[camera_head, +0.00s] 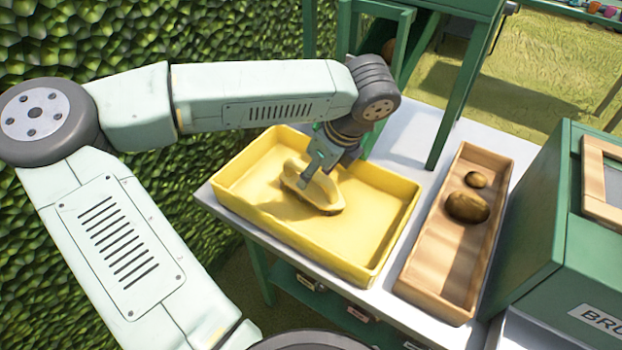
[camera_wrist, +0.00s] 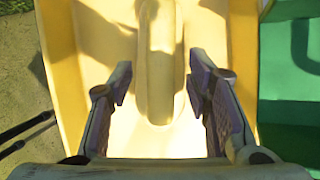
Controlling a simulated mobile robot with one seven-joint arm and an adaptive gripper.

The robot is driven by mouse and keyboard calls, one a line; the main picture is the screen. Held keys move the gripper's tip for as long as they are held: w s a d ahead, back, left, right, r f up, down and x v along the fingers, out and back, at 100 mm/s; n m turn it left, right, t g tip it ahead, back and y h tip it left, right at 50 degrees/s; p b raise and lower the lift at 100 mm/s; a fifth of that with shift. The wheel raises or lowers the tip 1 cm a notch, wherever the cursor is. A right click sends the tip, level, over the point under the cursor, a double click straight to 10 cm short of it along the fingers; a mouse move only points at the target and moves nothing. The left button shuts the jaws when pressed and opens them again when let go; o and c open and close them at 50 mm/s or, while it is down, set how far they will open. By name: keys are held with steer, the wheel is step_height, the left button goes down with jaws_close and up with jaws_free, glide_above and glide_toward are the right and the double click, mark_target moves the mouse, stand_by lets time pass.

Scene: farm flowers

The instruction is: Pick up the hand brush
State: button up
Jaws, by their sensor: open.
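The hand brush (camera_head: 328,194) is a pale yellow, elongated piece lying in the yellow tray (camera_head: 240,198). In the wrist view the brush (camera_wrist: 157,75) runs lengthwise from the top edge down between the fingers, its rounded end near the fingertips. My gripper (camera_head: 314,172) is over the tray at the brush, pointing down. In the wrist view my gripper (camera_wrist: 158,85) is open, with one finger on each side of the brush and a visible gap on both sides. The arm hides part of the brush in the head view.
A wooden tray (camera_head: 437,283) with two brown lumps (camera_head: 467,207) stands to the right on the same light table (camera_head: 404,163). A green box (camera_head: 545,225) is at the far right. Green posts (camera_head: 455,105) rise behind. A hedge (camera_head: 240,30) fills the left background.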

steer(key=shift+x, duration=0.9)
jaws_close()
